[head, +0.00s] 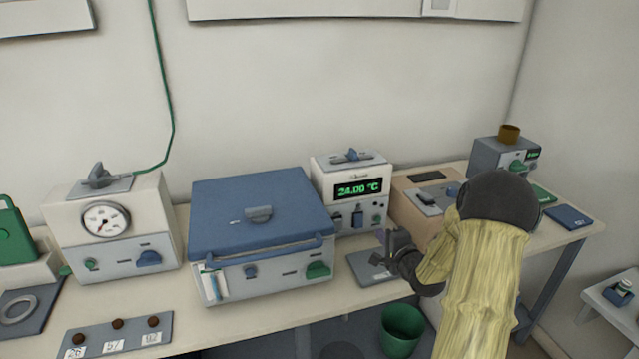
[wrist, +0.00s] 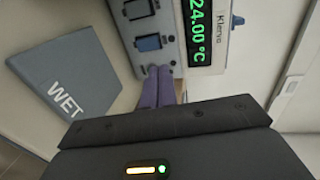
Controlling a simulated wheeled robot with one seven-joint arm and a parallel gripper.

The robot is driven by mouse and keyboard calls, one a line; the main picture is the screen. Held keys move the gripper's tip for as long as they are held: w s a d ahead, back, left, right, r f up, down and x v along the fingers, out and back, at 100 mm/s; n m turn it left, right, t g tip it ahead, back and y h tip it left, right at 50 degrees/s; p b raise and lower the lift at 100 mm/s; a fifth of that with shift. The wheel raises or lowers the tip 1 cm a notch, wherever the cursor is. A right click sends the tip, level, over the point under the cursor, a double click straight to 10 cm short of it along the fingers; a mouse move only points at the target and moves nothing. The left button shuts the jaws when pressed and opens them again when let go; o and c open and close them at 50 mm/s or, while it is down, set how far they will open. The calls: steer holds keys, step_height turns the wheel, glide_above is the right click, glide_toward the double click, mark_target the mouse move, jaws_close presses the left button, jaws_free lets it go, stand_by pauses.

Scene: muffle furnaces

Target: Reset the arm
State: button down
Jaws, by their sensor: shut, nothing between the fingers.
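My gripper (head: 382,246) is in front of the white temperature controller (head: 325,190), above the grey-blue mat (head: 362,277). Its purple fingers (wrist: 158,86) are shut together with nothing between them in the wrist view, pointing at the lower part of the controller's front. The controller's display reads 24.00 °C in both views. Whether the fingertips touch its front I cannot tell. The mat reads WET in the wrist view (wrist: 65,75). My yellow-sleeved arm (head: 485,280) reaches in from the lower right and hides part of the bench.
A blue-lidded furnace box (head: 258,215) stands left of the controller, lid down. A dial unit (head: 110,230) is farther left. A cardboard-coloured box (head: 405,205) and a grey unit (head: 495,155) are at right. A green bin (head: 402,325) stands below the bench's front edge.

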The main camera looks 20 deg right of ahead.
steer(key=s+a+r+n+g+p, duration=0.3)
steer(key=s+a+r+n+g, duration=0.1)
steer(key=s+a+n, duration=0.2)
steer(key=s+a+r+n+g+p, duration=0.4)
steer(key=s+a, duration=0.4)
steer(key=s, duration=0.3)
steer(key=s+a+r+n+g+p, duration=0.3)
steer(key=s+a+n+g, duration=0.2)
steer(key=s+a+n, duration=0.2)
steer(key=shift+s+a+r+n+h+p, duration=0.3)
steer(key=shift+s+a+r+p, duration=0.1)
steer(key=shift+s, duration=0.55)
